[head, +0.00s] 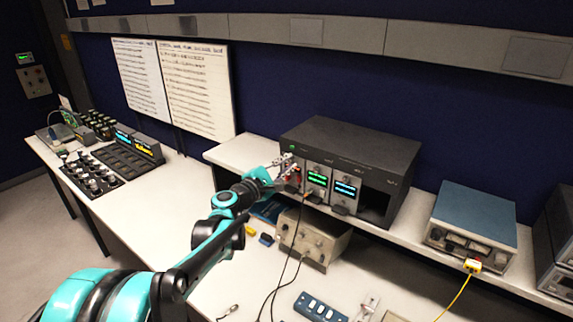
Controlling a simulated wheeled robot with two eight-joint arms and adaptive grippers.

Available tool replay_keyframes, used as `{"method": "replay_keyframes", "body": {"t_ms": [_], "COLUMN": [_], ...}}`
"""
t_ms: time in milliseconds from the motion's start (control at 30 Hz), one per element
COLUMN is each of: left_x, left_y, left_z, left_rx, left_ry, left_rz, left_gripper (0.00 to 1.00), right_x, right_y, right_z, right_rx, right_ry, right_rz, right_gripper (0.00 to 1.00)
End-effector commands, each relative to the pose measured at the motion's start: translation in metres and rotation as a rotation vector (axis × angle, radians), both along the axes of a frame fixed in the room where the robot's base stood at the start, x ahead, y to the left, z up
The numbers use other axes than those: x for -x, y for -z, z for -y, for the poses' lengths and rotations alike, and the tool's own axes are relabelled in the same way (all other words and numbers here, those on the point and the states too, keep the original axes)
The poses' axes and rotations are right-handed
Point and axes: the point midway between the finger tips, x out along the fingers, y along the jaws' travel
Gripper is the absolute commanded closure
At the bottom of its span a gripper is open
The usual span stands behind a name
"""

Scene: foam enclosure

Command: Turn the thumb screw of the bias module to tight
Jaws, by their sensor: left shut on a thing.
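A dark rack unit (350,146) stands on the raised shelf and holds several modules side by side in its front. The leftmost module (291,175) is partly hidden behind my gripper; I take it to be the bias module, but no label is readable. My left gripper (287,164) reaches in from the left and is shut at the upper front of that module. Its fingertips are at the thumb screw, which is too small and covered to see clearly. My right gripper is not in view.
Two modules with lit displays (317,180) sit right of my gripper, beside an open dark bay (375,207). A beige instrument (314,238) stands below, with a black cable hanging near it. A blue-topped instrument (473,213) is on the right.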

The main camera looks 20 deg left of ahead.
Motion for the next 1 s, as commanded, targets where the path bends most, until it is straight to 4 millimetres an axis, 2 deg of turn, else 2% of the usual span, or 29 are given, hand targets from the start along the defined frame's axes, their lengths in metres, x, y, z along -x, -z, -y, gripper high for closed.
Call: {"method": "replay_keyframes", "body": {"t_ms": [1000], "left_x": [0.0005], "left_y": [0.0021], "left_z": [0.0008], "left_rx": [-0.908], "left_ry": [0.002], "left_rz": [0.330], "left_gripper": [1.00], "right_x": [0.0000], "right_y": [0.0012], "right_z": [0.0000], "right_rx": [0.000], "right_ry": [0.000], "right_rz": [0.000], "right_gripper": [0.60]}}
